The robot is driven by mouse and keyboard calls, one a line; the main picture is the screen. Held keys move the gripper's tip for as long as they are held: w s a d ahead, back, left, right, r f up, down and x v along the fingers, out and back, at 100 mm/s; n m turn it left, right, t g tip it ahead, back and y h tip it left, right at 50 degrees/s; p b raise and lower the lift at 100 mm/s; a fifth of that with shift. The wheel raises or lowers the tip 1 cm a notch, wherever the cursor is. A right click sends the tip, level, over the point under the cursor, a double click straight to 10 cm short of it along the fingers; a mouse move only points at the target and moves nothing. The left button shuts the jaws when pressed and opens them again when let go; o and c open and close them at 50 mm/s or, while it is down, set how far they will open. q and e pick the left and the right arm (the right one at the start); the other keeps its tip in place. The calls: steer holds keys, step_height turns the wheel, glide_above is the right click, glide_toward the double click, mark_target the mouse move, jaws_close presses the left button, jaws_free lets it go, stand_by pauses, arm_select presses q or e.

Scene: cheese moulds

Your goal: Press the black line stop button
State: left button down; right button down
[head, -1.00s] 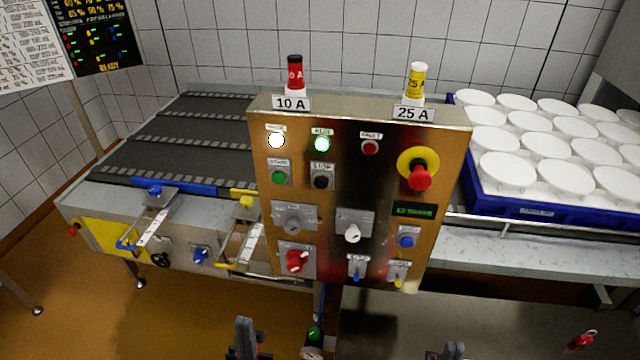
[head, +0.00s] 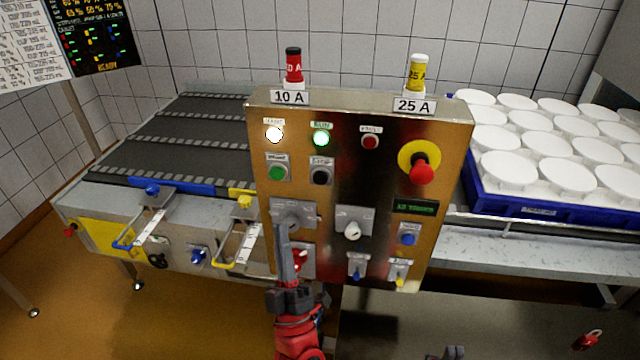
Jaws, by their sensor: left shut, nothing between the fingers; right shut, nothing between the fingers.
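The black line stop button (head: 320,177) sits on a metal plate in the upper left part of the brass-coloured control panel (head: 347,190), under a small label. The green start button (head: 277,173) is just left of it. My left gripper (head: 283,228) is shut and empty, pointing up in front of the panel, below and left of the black button. It partly covers the grey switch and the red rotary switch; I cannot tell whether it touches the panel. My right gripper (head: 453,352) shows only its tip at the bottom edge, shut.
The panel also carries a red mushroom button (head: 421,173) on yellow, a lit green lamp (head: 321,139), a lit white lamp (head: 274,135), and a white knob (head: 352,231). A conveyor (head: 180,135) stands left; a blue crate (head: 545,211) of white moulds stands right.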

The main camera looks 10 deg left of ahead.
mark_target(320, 196)
arm_select(q)
steer(key=d+h, duration=0.1)
steer(key=w+d+h, duration=0.1)
steer(key=d+h, duration=0.1)
steer(key=d+r+m+h, duration=0.1)
steer(key=h, duration=0.1)
steer(key=shift+w+d, duration=0.2)
steer(key=shift+d, duration=0.2)
steer(key=shift+w+r, duration=0.1)
steer(key=shift+w, duration=0.05)
steer(key=w+b, duration=0.1)
steer(key=w, duration=0.7)
steer(key=shift+w, duration=0.3)
steer(key=shift+d, duration=0.1)
stand_by(1.3)
steer(key=shift+w+b, duration=0.4)
steer(key=shift+b, duration=0.15)
